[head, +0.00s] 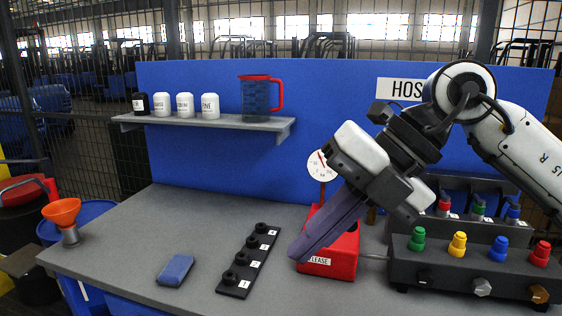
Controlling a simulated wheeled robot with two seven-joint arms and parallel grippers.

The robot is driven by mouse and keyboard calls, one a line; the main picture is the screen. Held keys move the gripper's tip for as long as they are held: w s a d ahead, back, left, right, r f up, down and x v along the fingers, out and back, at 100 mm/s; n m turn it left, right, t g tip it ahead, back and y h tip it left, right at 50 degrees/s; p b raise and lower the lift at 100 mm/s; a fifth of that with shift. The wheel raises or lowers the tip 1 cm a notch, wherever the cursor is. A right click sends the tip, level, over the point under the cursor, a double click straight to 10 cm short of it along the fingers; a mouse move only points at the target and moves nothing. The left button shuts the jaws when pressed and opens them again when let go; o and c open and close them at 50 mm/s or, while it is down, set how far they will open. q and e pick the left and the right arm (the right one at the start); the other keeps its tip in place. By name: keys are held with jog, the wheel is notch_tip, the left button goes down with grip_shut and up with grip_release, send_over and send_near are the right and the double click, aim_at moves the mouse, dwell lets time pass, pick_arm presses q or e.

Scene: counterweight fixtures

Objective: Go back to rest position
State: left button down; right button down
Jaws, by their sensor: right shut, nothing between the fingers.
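My right gripper (300,252) reaches in from the right over the grey workbench (140,235). Its long dark fingers are shut with nothing between them. The fingertips are in front of the left side of a red box (335,268) labelled "LEASE", and partly hide it. I cannot tell whether they touch it. A white round dial (318,166) stands behind the gripper. My left gripper does not show.
A black strip with several knobs (248,262) and a blue block (175,270) lie left of the gripper. A dark fixture with coloured caps (470,268) stands at right. A shelf (205,122) holds jars and a red-rimmed jug (257,97). An orange funnel (62,212) is at far left.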

jog(key=s+a+m+g+y, duration=0.1)
jog(key=s+a+g+y, duration=0.3)
jog(key=a+y, duration=0.65)
jog(key=w+d+f+m+t+y, duration=0.1)
jog(key=w+d+f+m+t, duration=0.35)
jog(key=m+t, duration=0.45)
jog(key=w+d+f+m+t, duration=0.3)
jog(key=w+m+t, duration=0.2)
jog(key=m+t, duration=0.35)
jog(key=d+f+m+t+h, duration=0.2)
jog(key=d+f+m+h, duration=0.25)
jog(key=f, duration=0.45)
jog(key=d+f+m+t+h, duration=0.1)
jog(key=d+f+m+h, duration=0.2)
jog(key=f+m+h, duration=0.4)
jog(key=s+d+f+m+g+h, duration=0.2)
jog(key=s+d+f+g+h, duration=0.15)
jog(key=s+f, duration=0.85)
jog(key=s+d+f+m+g+h, duration=0.2)
jog(key=s+d+f+g, duration=0.45)
jog(key=f, duration=0.85)
notch_tip(320, 180, down, 9)
jog(key=s+a+t+b, duration=0.1)
jog(key=a+b, duration=0.1)
jog(key=b, duration=0.8)
jog(key=shift+s+a+f, duration=0.15)
jog(key=shift+s+a, duration=0.15)
jog(key=shift+s, duration=0.1)
